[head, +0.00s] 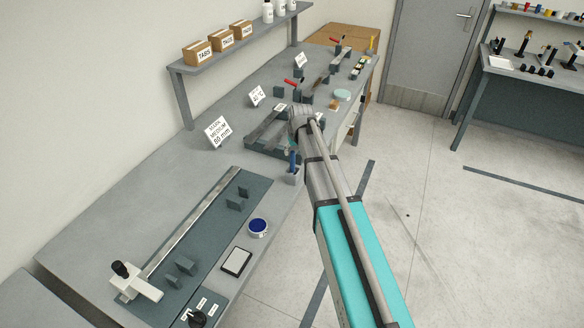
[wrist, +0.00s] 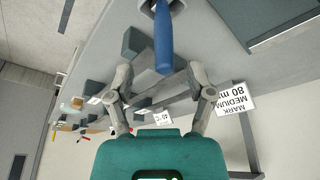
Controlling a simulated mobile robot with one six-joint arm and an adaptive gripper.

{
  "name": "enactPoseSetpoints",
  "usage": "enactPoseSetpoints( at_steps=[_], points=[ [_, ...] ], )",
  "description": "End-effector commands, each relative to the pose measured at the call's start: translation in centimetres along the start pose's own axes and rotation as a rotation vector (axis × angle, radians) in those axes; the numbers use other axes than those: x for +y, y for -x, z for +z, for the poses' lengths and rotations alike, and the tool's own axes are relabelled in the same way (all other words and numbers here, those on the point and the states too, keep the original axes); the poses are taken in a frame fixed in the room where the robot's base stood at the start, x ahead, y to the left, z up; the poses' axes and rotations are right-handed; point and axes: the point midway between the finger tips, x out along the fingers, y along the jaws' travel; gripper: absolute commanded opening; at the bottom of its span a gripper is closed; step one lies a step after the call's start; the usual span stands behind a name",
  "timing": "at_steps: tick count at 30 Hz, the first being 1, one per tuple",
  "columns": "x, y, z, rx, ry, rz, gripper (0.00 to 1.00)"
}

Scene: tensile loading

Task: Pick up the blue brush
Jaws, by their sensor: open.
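The blue brush (head: 292,160) stands upright in a small grey holder (head: 292,179) at the bench's front edge, in the head view. In the wrist view the blue brush (wrist: 163,38) reaches down from the top middle, its lower end hidden in the holder. My gripper (wrist: 161,74) is open, with one finger on each side of the picture and the free end of the blue handle between the tips. I see no finger touching it. In the head view my own wrist hides most of the gripper, just behind the brush.
A dark tray-like fixture (head: 262,140) lies on the bench behind the brush. A sign reading 80 mm (head: 217,132) stands to the left. A long measuring fixture (head: 255,192), a blue round dish (head: 258,227) and a small pad (head: 237,262) lie nearer. Open floor (head: 420,220) is at right.

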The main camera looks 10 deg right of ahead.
Motion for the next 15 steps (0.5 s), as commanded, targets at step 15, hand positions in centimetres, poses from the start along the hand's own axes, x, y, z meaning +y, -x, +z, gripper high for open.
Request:
enactPoseSetpoints(
  at_steps=[15],
  points=[
    [-0.3, -2.5, 0.1, 0.000, 0.001, 0.000, 0.69]
  ],
)
